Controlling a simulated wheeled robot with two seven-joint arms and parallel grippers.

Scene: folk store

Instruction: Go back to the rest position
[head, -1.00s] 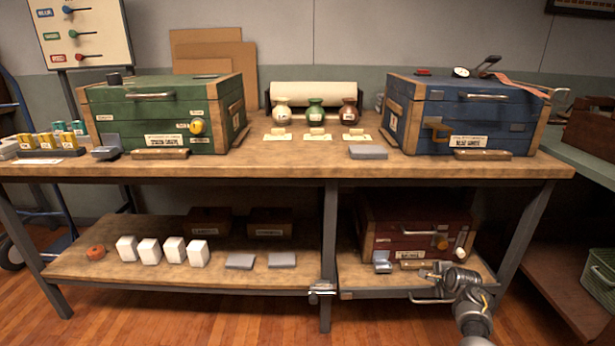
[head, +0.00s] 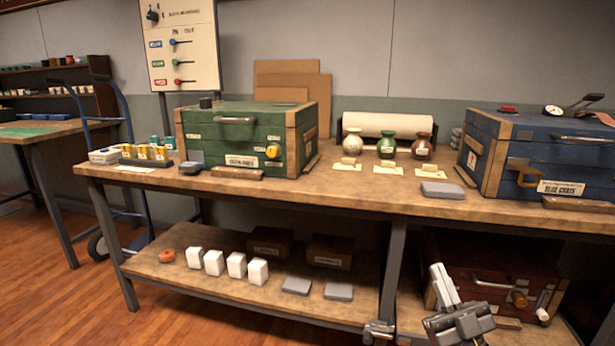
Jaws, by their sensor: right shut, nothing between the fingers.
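My right gripper (head: 440,280) shows at the lower right in the head view, in front of the lower shelf and the dark red crate (head: 500,287). Its fingers point up and are together, with nothing seen between them.
Three small vases, the green one (head: 386,146) in the middle, stand between the crates. White blocks (head: 236,264) and grey pads (head: 296,285) lie on the lower shelf. A blue hand truck (head: 126,120) and another table (head: 30,137) stand left. Open floor (head: 60,290) lies at front left.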

